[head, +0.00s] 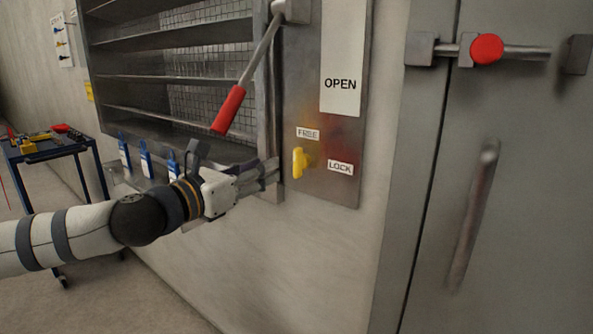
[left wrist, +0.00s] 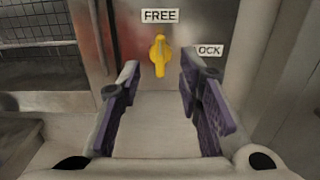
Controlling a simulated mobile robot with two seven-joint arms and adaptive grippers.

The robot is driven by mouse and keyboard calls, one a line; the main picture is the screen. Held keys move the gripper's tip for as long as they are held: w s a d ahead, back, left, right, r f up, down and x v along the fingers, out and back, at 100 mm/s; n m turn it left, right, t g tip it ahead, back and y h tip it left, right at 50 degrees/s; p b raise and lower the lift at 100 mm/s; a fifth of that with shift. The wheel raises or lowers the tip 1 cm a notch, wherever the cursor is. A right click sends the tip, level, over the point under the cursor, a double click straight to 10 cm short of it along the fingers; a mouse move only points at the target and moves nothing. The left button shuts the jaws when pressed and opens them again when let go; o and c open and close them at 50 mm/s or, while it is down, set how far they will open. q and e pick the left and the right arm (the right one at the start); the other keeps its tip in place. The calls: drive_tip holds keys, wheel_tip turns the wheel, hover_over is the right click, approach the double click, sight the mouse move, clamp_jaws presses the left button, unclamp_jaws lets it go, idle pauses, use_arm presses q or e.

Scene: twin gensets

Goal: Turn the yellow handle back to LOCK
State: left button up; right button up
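The yellow handle (head: 299,162) sits on a metal plate (head: 315,188) on the wall. It stands nearly upright, below the FREE label (head: 307,133). The LOCK label (head: 340,168) is to its right and lower. In the left wrist view the handle (left wrist: 159,55) points up toward FREE (left wrist: 159,16), and the LOCK label (left wrist: 209,50) is partly hidden by a finger. My left gripper (head: 277,176) is just left of the handle in the head view. In the wrist view its fingers (left wrist: 160,100) are apart, with nothing between them, and the handle lies ahead between them. My right gripper is not in view.
A lever with a red grip (head: 229,109) hangs left of the OPEN sign (head: 340,84). Louvre slats (head: 165,79) lie behind the arm. A grey door (head: 520,180) with a red-knobbed bolt (head: 487,48) is at right. A tool cart (head: 50,150) stands at far left.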

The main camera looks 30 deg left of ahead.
sight(295, 158)
use_arm(q)
drive_tip(key=w+b, duration=0.1)
drive_tip(key=w, duration=0.2)
drive_tip(key=w+b, duration=0.1)
drive_tip(key=w, duration=0.3)
drive_tip(key=w+d+b, duration=0.1)
drive_tip(key=w, duration=0.3)
drive_tip(key=shift+f, duration=0.4)
drive_tip(key=shift+w+r, duration=0.2)
drive_tip(key=shift+w, duration=0.3)
clamp_jaws()
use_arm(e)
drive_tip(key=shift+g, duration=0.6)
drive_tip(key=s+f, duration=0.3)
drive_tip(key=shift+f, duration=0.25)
